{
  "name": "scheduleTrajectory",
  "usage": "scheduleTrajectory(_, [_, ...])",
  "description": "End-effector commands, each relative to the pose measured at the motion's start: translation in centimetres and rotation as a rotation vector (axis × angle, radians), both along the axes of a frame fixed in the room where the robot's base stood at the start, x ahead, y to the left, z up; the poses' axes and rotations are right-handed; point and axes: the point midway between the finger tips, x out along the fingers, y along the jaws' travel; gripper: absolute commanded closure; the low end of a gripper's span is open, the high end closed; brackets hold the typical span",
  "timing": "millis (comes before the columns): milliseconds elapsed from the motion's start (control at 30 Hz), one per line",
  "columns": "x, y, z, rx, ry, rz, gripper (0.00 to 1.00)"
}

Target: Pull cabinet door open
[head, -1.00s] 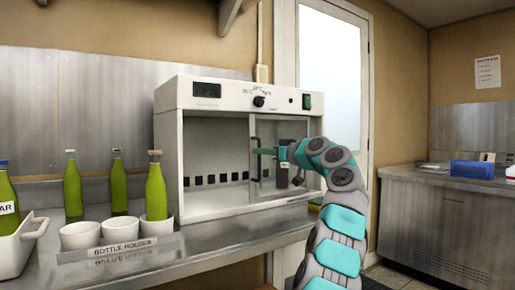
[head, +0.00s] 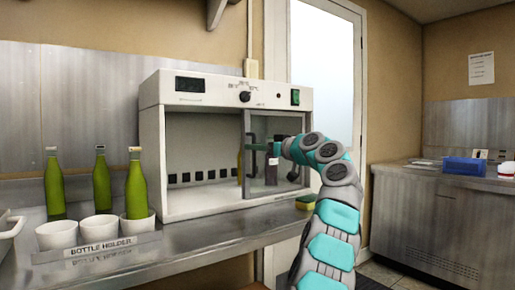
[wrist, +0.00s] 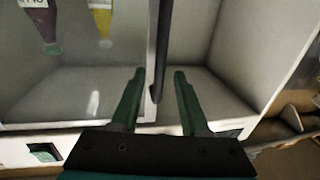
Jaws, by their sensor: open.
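The white cabinet (head: 152,125) stands on the steel counter, with a control panel along its top. In the wrist view my gripper (wrist: 160,76) is open, one green finger on each side of a dark upright bar (wrist: 162,45), likely the door's edge or handle. I cannot tell whether the fingers touch it. A purple bottle (wrist: 40,22) and a yellow bottle (wrist: 102,20) show at the upper left.
A bottle holder (head: 100,248) with white cups (head: 62,236) and several green bottles (head: 102,182) stands left of the cabinet. A sponge (head: 306,202) lies at the counter's right end. A blue box (head: 465,166) sits on the far right counter.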

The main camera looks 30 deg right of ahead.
Motion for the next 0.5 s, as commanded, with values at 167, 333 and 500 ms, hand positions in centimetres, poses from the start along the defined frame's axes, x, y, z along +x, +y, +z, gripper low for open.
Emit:
scheduleTrajectory(167, [0.0,0.0,0.0,0.0,0.001,0.0,0.54])
scheduleTrajectory(333, [-0.3,-0.1,-0.1,0.0,0.0,0.0,0.54])
scheduleTrajectory(500, [-1.9,-0.4,-0.3,0.0,0.001,0.002,0.54])
